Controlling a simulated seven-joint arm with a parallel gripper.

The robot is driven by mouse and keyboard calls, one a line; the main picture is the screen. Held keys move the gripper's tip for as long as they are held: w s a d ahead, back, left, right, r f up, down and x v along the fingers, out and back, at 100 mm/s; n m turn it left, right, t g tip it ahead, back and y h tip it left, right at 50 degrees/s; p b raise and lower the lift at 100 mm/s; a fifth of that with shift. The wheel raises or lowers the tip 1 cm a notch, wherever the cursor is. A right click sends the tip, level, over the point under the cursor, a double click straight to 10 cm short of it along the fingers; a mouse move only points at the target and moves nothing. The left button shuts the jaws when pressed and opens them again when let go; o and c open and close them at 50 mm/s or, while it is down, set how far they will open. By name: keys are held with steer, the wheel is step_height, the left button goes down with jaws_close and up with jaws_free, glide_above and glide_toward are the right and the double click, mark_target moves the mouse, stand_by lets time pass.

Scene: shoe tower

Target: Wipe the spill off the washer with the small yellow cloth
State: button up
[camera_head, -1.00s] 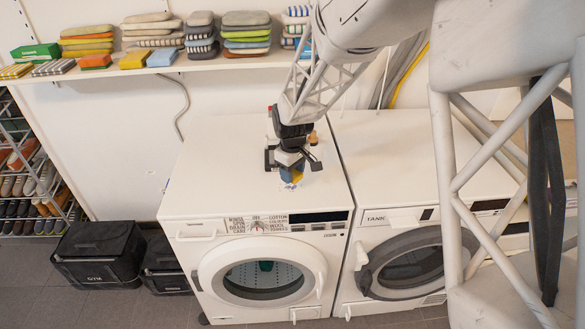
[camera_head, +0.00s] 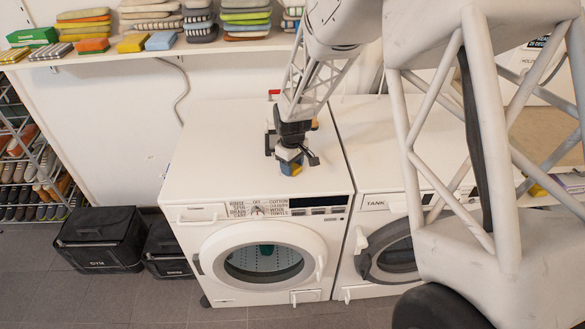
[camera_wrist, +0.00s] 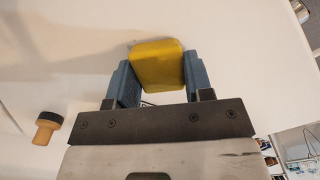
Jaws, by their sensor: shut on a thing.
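My gripper (camera_head: 290,168) is low over the top of the left washer (camera_head: 215,165), near its front edge. In the wrist view my gripper (camera_wrist: 153,82) is shut on the small yellow cloth (camera_wrist: 157,65), a thick pad between the two blue-grey fingers. In the head view only a sliver of the cloth shows among the fingers. I cannot tell whether the cloth touches the washer top. No spill can be made out now; the gripper hides the surface under it.
An orange object with a black end (camera_wrist: 46,127) stands on the washer top near the gripper. A second washer (camera_head: 375,210) stands to the right. A shelf (camera_head: 200,47) with folded cloths runs along the wall. The washer top's left side is clear.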

mark_target(292, 178)
steer(key=shift+w, duration=0.3)
steer(key=shift+w+f, duration=0.15)
steer(key=shift+w, duration=0.1)
steer(key=shift+s, duration=2.15)
steer(key=shift+w+a+f, duration=0.1)
steer(key=shift+a, duration=0.35)
steer(key=shift+w, duration=0.25)
steer(key=shift+w+r, duration=0.2)
steer(key=shift+w, duration=0.25)
steer(key=shift+w+f, duration=0.1)
steer(key=shift+w, duration=1.15)
steer(key=shift+s, duration=0.65)
steer(key=shift+s+f, duration=0.1)
steer(key=shift+s, duration=0.5)
steer(key=shift+s+r, duration=0.2)
steer(key=shift+s, duration=0.5)
step_height(292, 178, up, 8)
